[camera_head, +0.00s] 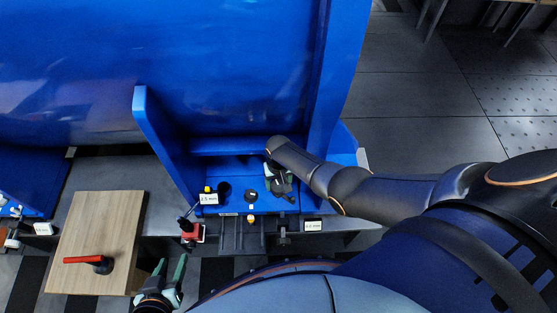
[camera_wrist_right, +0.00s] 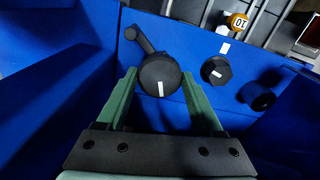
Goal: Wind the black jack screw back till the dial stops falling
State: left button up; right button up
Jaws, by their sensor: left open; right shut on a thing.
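The black jack screw (camera_wrist_right: 158,70), a round black head with a white mark and a crank arm, shows in the right wrist view. My right gripper (camera_wrist_right: 159,80) has its green fingers on both sides of the head and is shut on it. In the head view my right gripper (camera_head: 281,180) hides most of the screw. My left gripper (camera_head: 172,268) is open and empty at the bottom, right of the wooden board.
A black faceted knob with a white mark (camera_wrist_right: 216,71) and a black cylinder (camera_wrist_right: 259,96) stand right of the screw. Blue walls (camera_head: 165,135) flank the recess. A wooden board (camera_head: 95,230) with a red handle (camera_head: 82,260) lies left. A red device (camera_head: 192,232) stands at the front.

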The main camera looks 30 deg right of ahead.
aim_at(279, 186)
pick_arm(q)
jog(key=shift+r, duration=0.1)
pick_arm(e)
jog(key=shift+r, duration=0.1)
jog(key=o, duration=1.4)
jog(key=shift+r+p, duration=0.45)
jog(key=shift+r, duration=0.05)
notch_tip(279, 186, up, 6)
jog(key=p, duration=0.4)
jog(key=shift+r, duration=0.1)
pick_arm(q)
jog(key=shift+n+y, duration=0.4)
jog(key=a+r+p, duration=0.1)
jog(key=s+a+r+p, duration=0.1)
jog(key=r, duration=0.1)
jog(key=a+r+p, duration=0.1)
jog(key=shift+s+a+r, duration=0.2)
jog(key=shift+s+r, duration=0.05)
jog(key=shift+s, duration=0.15)
pick_arm(e)
notch_tip(279, 186, up, 5)
jog(key=shift+r, duration=0.15)
pick_arm(q)
jog(key=shift+w+d+r, duration=0.15)
